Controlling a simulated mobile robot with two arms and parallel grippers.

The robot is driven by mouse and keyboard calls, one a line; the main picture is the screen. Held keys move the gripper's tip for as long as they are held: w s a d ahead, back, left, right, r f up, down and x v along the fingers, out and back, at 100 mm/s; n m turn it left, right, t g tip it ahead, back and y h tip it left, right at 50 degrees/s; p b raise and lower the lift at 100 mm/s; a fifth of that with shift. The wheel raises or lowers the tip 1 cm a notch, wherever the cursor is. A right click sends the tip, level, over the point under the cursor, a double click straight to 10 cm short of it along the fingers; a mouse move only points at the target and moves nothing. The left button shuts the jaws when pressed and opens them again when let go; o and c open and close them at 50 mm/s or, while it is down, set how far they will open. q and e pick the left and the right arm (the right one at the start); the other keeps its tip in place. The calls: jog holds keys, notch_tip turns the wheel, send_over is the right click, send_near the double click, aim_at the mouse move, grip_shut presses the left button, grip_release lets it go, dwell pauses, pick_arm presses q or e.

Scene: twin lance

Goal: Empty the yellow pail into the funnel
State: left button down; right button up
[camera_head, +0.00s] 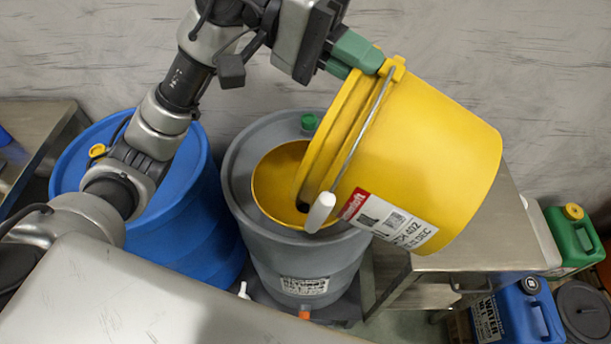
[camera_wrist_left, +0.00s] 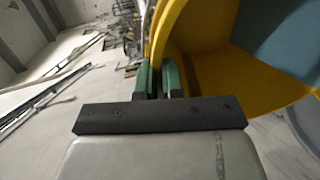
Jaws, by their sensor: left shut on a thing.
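The yellow pail (camera_head: 430,150) is held in the air, tilted with its mouth turned down to the left. It has a wire handle with a white grip and a white and red label. My left gripper (camera_head: 368,62) is shut on the pail's rim at the top. In the left wrist view the green fingers (camera_wrist_left: 158,80) pinch the rim, and the pail (camera_wrist_left: 205,75) shows its inner wall. The yellow funnel (camera_head: 272,178) sits in the top of a grey drum (camera_head: 300,255). The pail's lower lip is over the funnel and hides its right side. My right gripper is not visible.
A blue drum (camera_head: 205,215) stands left of the grey drum, behind my left arm. A steel table (camera_head: 490,235) is at the right, below the pail. Blue (camera_head: 520,315) and green (camera_head: 572,235) canisters stand at the lower right. A wall is behind.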

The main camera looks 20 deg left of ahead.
pick_arm(q)
jog(key=shift+w+a+r+b, duration=0.1)
jog(key=shift+a+r+b, duration=0.05)
jog(key=shift+a+b, duration=0.55)
dwell(1.3)
jog(key=shift+w+a+r+h+b, duration=0.15)
jog(key=shift+a+h+b, duration=0.5)
jog(key=shift+b, duration=0.55)
jog(key=shift+w+a+f+h+b, duration=0.15)
jog(key=shift+a+h+b, duration=0.2)
jog(key=shift+a+b, duration=0.65)
dwell(2.5)
